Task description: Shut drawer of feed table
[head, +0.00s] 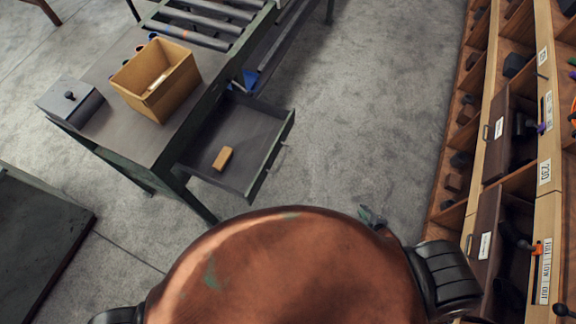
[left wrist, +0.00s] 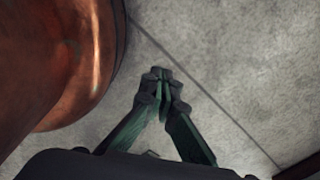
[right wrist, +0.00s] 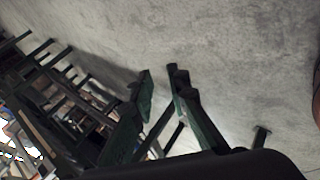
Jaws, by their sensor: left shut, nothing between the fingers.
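The feed table (head: 105,87) stands at the upper left of the head view, with a dark grey top and green frame. Its drawer (head: 270,150) is pulled out on the right side. A small tan block (head: 222,158) lies inside the drawer. My right gripper (head: 372,215) shows small beyond my copper body, to the right of and apart from the drawer. In the right wrist view its fingers (right wrist: 160,75) are parted, with nothing seen between them. My left gripper (left wrist: 157,76) is shut and empty over bare floor in the left wrist view; it is hidden in the head view.
An open cardboard box (head: 158,80) and a grey box with a black knob (head: 70,100) stand on the table. A roller conveyor (head: 205,20) adjoins it. Wooden shelving (head: 500,100) runs along the right. Grey floor (head: 350,110) between is clear. A dark slab (head: 40,230) lies left.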

